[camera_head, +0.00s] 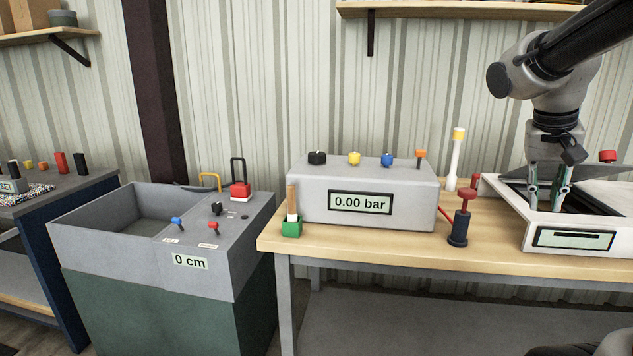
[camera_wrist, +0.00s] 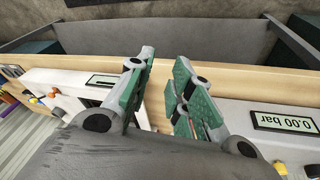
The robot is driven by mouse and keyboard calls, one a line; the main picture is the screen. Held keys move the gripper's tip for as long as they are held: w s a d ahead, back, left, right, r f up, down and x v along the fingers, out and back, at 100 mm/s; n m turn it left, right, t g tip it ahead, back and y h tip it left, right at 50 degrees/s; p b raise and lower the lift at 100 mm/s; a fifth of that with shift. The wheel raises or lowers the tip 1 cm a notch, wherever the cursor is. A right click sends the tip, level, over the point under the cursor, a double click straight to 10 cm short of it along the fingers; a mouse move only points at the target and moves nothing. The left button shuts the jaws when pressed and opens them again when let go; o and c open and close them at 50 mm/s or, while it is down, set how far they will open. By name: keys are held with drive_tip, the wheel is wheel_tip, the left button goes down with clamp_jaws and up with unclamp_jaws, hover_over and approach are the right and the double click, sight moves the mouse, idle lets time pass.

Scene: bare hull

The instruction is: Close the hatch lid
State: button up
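My gripper (camera_head: 548,196) points down at the white case (camera_head: 583,240) on the right of the bench in the camera_head view. Its fingers are apart with nothing seen between them. The fingertips overlap the dark recess in the top of the case; I cannot tell whether they touch it. In the camera_wrist view the green finger pads (camera_wrist: 158,98) stand apart above the bench edge. No hatch lid can be made out for certain. A pale panel (camera_head: 610,190) lies at the right of the dark recess and is cut off by the frame.
The grey box (camera_head: 310,210) reading 0.00 bar stands left of the case on the wooden bench (camera_head: 390,245). A red-topped dark post (camera_head: 461,220) and a white post with yellow top (camera_head: 454,160) stand between. A grey tank (camera_head: 100,240) reading 0 cm is further left.

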drive_tip(key=s+a+f+n+t+y, duration=0.1)
drive_tip(key=s+a+f+n+y, duration=0.2)
drive_tip(key=s+a+n, duration=0.3)
drive_tip(key=s+a+f, duration=0.1)
drive_tip(key=s, duration=0.3)
drive_tip(key=shift+s+f+t, duration=0.15)
drive_tip(key=shift+s+t, duration=0.15)
drive_tip(key=shift+t, duration=0.1)
drive_tip(key=shift+o, duration=0.2)
drive_tip(key=shift+s, duration=0.3)
drive_tip(key=shift+o, duration=1.2)
drive_tip(key=shift+a+r+t, duration=0.1)
drive_tip(key=shift+r+t, duration=0.3)
drive_tip(key=shift+r, duration=0.05)
